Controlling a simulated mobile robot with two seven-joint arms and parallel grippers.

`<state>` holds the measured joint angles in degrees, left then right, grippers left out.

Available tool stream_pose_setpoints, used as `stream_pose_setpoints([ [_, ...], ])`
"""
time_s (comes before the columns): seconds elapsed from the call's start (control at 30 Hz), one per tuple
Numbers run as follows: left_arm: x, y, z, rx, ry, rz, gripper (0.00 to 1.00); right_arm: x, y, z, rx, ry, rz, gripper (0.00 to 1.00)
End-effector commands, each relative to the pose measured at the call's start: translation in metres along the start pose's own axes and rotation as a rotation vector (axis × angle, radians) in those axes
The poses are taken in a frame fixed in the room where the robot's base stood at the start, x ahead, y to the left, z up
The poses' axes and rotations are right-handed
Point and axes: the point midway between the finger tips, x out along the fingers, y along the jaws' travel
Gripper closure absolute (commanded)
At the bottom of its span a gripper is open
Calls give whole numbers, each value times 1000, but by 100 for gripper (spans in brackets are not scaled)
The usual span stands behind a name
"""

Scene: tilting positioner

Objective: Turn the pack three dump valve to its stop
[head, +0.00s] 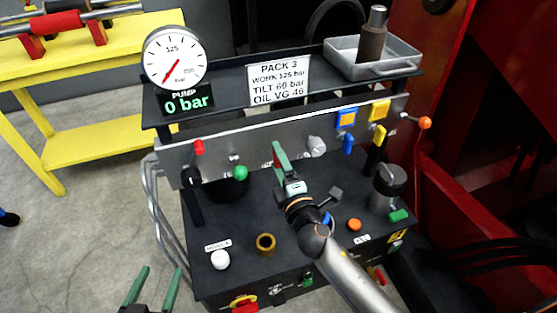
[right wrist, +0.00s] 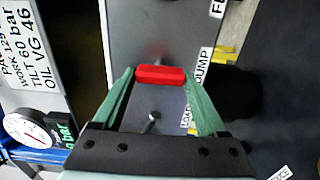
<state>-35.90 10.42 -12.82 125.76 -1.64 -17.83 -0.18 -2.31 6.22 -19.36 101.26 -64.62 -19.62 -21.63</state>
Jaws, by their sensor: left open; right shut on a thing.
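The pack three panel (head: 350,130) is a grey upright plate under a sign (head: 279,80) reading PACK 3. My right gripper (head: 280,158) is at the middle of this panel. In the right wrist view, my right gripper (right wrist: 160,78) is shut on a red handle (right wrist: 161,75), which spans from fingertip to fingertip beside a DUMP label (right wrist: 203,68). A LOAD label (right wrist: 187,118) is nearby. My left gripper (head: 153,283) is open and empty at the lower left, away from the panel.
The gauge (head: 174,57) shows 0 bar. A red handle (head: 198,147), green knob (head: 240,172), grey knob (head: 316,146) and orange-tipped lever (head: 424,123) crowd the panel. A grey tray (head: 345,55) stands on top.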

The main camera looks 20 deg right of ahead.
Motion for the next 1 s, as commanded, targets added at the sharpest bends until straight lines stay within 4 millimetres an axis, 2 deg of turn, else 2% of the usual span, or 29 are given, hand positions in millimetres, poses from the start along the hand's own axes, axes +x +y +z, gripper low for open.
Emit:
stream_pose_setpoints([
  [0.43, 0, 0, 3, -4, -11, 1, 29, 1, 3, 0, -16, 1, 6, 81],
  [0.47, 0, 0, 3, -4, -11, 1, 29, 1, 3, 0, -16, 1, 6, 23],
  [0.67, 0, 1, 4, -6, -12, 1, 29, 1, 2, 0, -13, 1, 4, 0],
  [1.0, -1, 1, 5, -7, -13, 1, 29, 1, 0, 1, -11, 1, 1, 0],
])
